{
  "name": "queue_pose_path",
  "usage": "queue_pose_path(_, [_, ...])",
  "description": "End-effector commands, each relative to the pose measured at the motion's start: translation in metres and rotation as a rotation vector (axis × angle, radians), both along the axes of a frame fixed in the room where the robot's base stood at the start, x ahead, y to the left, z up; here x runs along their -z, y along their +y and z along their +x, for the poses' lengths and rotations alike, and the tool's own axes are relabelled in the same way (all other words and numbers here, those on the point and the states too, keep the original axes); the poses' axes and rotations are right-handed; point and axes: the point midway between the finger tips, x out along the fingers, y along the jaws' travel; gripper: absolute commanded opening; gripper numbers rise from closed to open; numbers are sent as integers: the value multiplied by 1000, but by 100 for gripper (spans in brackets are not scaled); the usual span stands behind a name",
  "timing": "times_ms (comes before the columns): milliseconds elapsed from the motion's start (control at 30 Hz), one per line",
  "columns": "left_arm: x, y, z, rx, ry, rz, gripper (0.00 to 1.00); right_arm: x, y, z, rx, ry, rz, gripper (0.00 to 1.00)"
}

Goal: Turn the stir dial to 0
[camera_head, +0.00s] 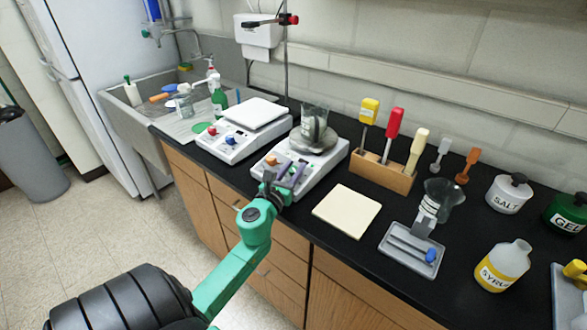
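A white stirrer hot plate (323,170) stands on the black counter, with a glass beaker (314,120) on its round grey top. An orange dial (271,161) shows at the left of its sloped front panel. My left gripper (283,174) is at this panel, just right of and below the orange dial. Its fingers cover part of the panel, so any other dial there is hidden or too small to make out. I cannot tell whether the fingers are apart or touch a dial. My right gripper is out of view.
A second white device (257,113) with red and blue knobs stands close on the left. A cream board (347,211), a wooden tool block (382,174) and a grey tray (411,249) lie to the right. A sink (121,108) is at the left.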

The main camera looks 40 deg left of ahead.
Motion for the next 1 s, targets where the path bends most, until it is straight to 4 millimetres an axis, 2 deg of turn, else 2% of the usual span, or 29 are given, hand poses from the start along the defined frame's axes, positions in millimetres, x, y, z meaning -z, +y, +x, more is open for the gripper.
queue_pose_path(467, [-1,-1,0,-71,0,-15,0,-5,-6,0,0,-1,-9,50])
queue_pose_path(667, [-2,-1,0,-196,-2,-45,0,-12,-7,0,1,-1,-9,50])
queue_pose_path(1000, [-2,-1,1,-499,-4,-110,0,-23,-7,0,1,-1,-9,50])
